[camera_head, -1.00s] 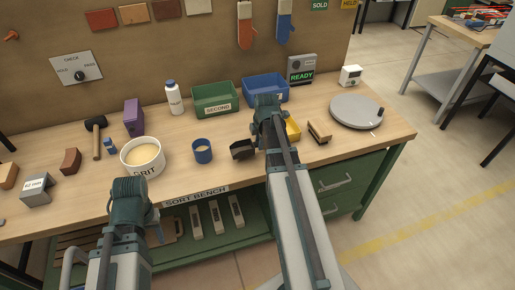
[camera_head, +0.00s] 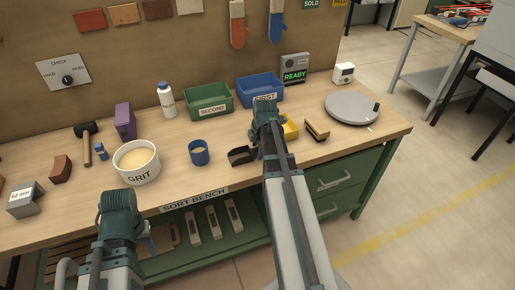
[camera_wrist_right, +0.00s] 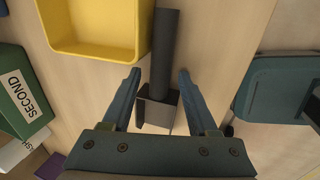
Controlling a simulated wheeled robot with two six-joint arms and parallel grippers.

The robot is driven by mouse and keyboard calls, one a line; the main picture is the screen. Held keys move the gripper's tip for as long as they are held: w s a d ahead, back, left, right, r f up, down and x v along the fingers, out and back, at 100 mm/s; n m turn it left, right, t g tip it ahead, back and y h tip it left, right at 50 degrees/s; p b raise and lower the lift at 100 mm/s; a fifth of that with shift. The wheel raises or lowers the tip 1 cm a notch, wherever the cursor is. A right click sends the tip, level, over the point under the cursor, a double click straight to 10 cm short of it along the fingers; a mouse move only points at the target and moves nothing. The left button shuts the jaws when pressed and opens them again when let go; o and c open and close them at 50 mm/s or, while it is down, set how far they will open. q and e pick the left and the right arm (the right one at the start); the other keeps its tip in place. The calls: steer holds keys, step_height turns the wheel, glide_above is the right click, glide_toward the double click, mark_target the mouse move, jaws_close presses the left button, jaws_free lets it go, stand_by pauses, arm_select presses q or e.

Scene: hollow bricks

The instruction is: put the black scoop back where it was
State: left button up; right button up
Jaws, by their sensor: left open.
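The black scoop (camera_head: 240,156) lies on the bench just right of the blue cup (camera_head: 199,152). Its handle is hidden behind my right arm in the head view. In the right wrist view the scoop's handle (camera_wrist_right: 165,50) points up, with its dark box-like end below. My right gripper (camera_wrist_right: 158,75) is open, with one finger on each side of the scoop and a visible gap to both. My left gripper (camera_head: 118,200) is at the lower left, in front of the grit tub; its fingertips are hidden in the head view.
A yellow tray (camera_wrist_right: 92,25) is close to the scoop's handle. The grit tub (camera_head: 137,165) is left of the cup. Green (camera_head: 208,100) and blue (camera_head: 260,91) bins stand behind. A wooden brush (camera_head: 317,129) and a grey turntable (camera_head: 351,108) are to the right.

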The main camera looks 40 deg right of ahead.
steer(key=shift+r, duration=0.1)
steer(key=p+v, duration=1.2)
stand_by(0.4)
steer(key=s+a+m+g, duration=0.2)
steer(key=a+m, duration=0.3)
steer(key=a, duration=1.6)
steer(key=s+a+m+g, duration=0.1)
steer(key=s+a+m, duration=0.5)
steer(key=a, duration=0.9)
steer(key=s, duration=0.3)
steer(key=shift+s+a+f+h, duration=0.2)
steer(key=shift+f+h, duration=0.05)
steer(key=shift+h, duration=0.15)
steer(key=shift+d, duration=0.1)
